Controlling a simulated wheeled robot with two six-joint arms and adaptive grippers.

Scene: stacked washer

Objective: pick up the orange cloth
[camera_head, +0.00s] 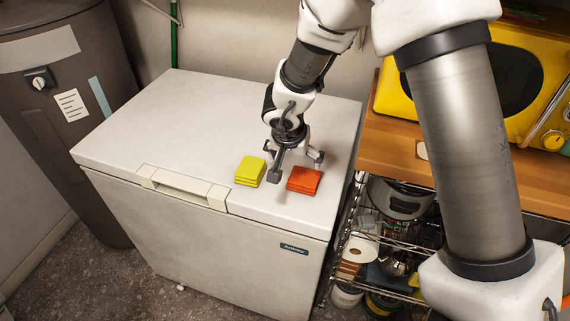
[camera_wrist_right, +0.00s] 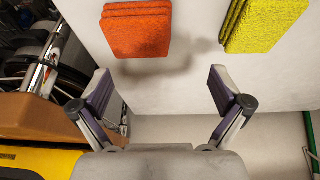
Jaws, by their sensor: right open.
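The orange cloth (camera_head: 304,180) is a folded stack lying flat on the white chest freezer's lid (camera_head: 200,110), near its right front part. My right gripper (camera_head: 296,168) is open and empty, just behind the cloth and above the lid. In the right wrist view the orange cloth (camera_wrist_right: 138,30) lies beyond the fingertips, toward the left finger, and my right gripper (camera_wrist_right: 158,85) has nothing between its fingers. My left gripper is not in view.
A folded yellow cloth (camera_head: 250,170) lies just left of the orange one. A wooden-topped wire rack (camera_head: 400,160) with a yellow microwave (camera_head: 545,100) stands close on the right. A grey cylindrical tank (camera_head: 60,100) stands at left. The lid's left part is clear.

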